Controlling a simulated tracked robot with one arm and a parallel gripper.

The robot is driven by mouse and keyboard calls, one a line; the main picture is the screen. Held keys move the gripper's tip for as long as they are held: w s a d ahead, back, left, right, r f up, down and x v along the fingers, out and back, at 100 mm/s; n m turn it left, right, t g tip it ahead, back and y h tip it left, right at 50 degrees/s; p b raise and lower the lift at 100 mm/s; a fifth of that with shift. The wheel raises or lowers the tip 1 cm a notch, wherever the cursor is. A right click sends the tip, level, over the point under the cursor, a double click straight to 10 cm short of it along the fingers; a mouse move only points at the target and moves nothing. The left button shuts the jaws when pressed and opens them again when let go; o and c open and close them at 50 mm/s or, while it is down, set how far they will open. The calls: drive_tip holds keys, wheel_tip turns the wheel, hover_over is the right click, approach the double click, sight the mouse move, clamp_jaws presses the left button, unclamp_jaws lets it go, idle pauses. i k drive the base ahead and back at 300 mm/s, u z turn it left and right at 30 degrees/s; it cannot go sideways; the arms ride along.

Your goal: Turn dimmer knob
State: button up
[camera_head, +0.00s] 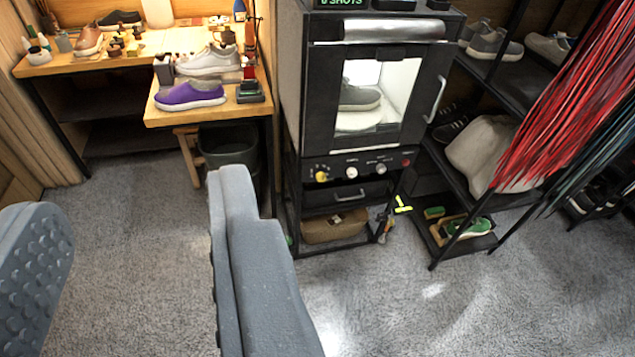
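A black cabinet (312,80) stands at the back centre, with a lit window showing a grey shoe (360,97) inside. Below its door is a control panel with a yellow knob (321,176), a white knob (352,172), another pale knob (381,169) and a red knob or button (405,163). The labels are too small to read, so I cannot tell which is the dimmer. My gripper (137,205) is open and empty, its two grey fingers wide apart in the foreground. It is clear of the panel, which appears beyond and right of the right finger.
A wooden workbench (160,117) with a purple shoe (190,96) is at the back left, a dark bin (230,148) beneath it. A black rack (440,180) with shoes and hanging red laces (560,100) stands at right. Grey carpet (400,310) before the cabinet is clear.

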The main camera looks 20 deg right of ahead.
sight(320, 177)
drive_tip(key=u, duration=0.1)
drive_tip(key=i, duration=0.95)
drive_tip(key=z, duration=0.8)
